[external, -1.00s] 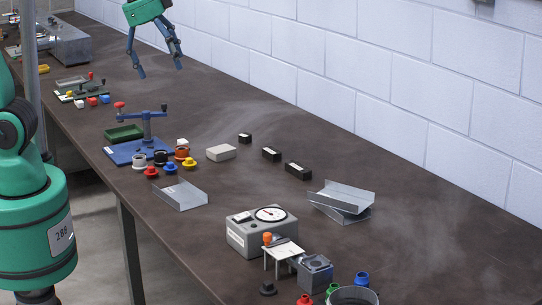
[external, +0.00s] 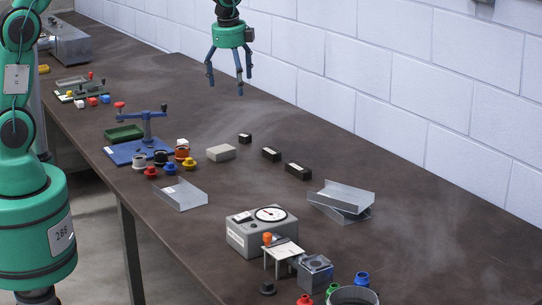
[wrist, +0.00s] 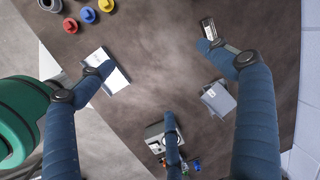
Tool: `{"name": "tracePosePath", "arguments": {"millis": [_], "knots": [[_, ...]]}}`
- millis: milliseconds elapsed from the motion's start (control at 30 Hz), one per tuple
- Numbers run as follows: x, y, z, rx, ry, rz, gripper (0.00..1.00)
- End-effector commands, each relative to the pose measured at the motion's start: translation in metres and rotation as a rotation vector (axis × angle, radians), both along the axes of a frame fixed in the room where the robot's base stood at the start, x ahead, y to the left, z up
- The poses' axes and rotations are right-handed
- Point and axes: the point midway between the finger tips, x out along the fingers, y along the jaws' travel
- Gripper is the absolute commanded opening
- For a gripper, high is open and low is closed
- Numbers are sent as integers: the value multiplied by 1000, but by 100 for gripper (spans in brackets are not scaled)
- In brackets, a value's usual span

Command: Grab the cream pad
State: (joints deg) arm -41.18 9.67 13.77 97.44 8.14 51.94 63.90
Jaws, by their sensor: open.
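The cream pad (external: 221,152) is a small pale block lying flat on the dark table, left of several black blocks. My gripper (external: 230,84) has blue fingers spread open and empty. It hangs high above the table, above the cream pad in the external picture and clear of it. In the wrist view my gripper's fingers (wrist: 160,75) are spread wide with nothing between them. I cannot make out the cream pad in that view.
Black blocks (external: 271,154) lie right of the pad. A blue fixture (external: 139,150) and coloured bushings (external: 188,163) stand left. A metal channel (external: 180,195), a dial gauge box (external: 262,232) and angled sheet parts (external: 344,200) lie nearer the camera. A block wall (external: 400,80) runs behind.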

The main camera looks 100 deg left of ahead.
Motion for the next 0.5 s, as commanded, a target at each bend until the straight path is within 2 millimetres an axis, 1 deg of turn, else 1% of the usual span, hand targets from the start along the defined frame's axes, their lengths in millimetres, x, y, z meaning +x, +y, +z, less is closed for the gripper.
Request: {"name": "tracePosePath", "arguments": {"millis": [33, 100, 167, 200, 300, 400, 500], "knots": [[-5, 21, -16, -8, 19, -7, 92], [-12, 47, -34, -15, 41, -26, 92], [-19, 68, -50, -22, 59, -43, 92], [-24, 83, -61, -27, 72, -54, 92], [-39, 117, -89, -42, 101, -83, 92], [-55, 147, -115, -56, 126, -110, 92], [-69, 169, -137, -71, 145, -131, 92]]}}
